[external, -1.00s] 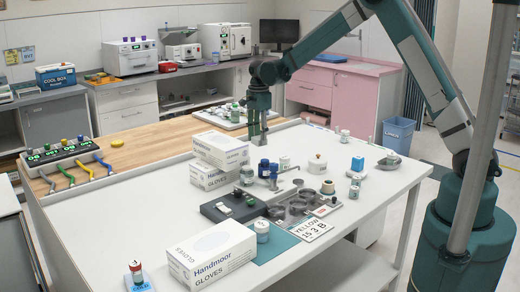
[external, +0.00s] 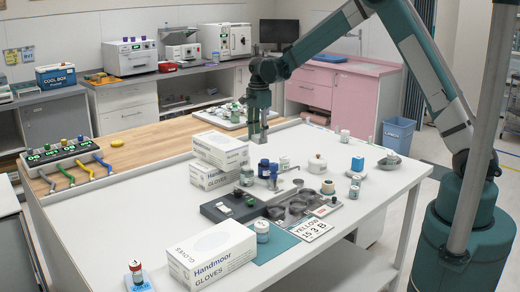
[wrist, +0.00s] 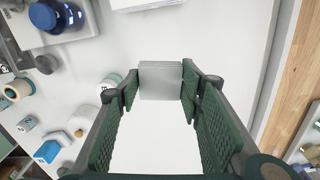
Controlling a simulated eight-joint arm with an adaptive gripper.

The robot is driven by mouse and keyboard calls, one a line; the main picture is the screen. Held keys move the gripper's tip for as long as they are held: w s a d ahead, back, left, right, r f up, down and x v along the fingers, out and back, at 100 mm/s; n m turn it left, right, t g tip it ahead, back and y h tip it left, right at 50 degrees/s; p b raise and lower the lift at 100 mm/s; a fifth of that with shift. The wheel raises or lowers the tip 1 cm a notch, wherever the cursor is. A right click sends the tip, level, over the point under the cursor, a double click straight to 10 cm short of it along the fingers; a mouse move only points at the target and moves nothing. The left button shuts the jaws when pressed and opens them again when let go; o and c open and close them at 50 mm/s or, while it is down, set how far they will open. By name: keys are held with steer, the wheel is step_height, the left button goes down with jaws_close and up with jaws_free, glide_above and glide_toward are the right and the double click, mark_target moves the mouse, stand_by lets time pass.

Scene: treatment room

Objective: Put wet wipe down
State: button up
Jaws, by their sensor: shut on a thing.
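My gripper (external: 257,141) points down over the far part of the white table (external: 330,235), beyond the glove boxes. In the wrist view, my gripper (wrist: 160,84) is shut on a flat, pale grey square, the wet wipe (wrist: 160,83), held between its green fingertips. White table surface shows below the wipe. The frames do not show clearly whether the wipe touches the table. In the external view, the wipe is too small and hidden by the fingers to make out well.
Stacked glove boxes (external: 220,160) stand just in front of the gripper. A blue-capped bottle (external: 263,168) and small jars are nearby. A tray (external: 232,119) with bottles lies behind on the wooden strip. The table's right side has bare room.

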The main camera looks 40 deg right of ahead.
mark_target(259, 136)
step_height(259, 136, up, 11)
steer(key=s+a+r+n, duration=0.1)
steer(key=s+a+r, duration=0.1)
steer(key=s+a, duration=1.75)
steer(key=s+a+f, duration=0.1)
steer(key=s+a, duration=0.1)
steer(key=s, duration=1.1)
steer(key=s+a+f, duration=0.1)
steer(key=s+a, duration=0.1)
steer(key=s, duration=1.2)
step_height(259, 136, down, 11)
steer(key=shift+w+a+n+b, duration=0.2)
steer(key=shift+a+n+b, duration=0.1)
steer(key=shift+n, duration=0.1)
steer(key=shift+f, duration=0.15)
steer(key=shift+f+b, duration=0.5)
steer(key=shift+f, duration=2.3)
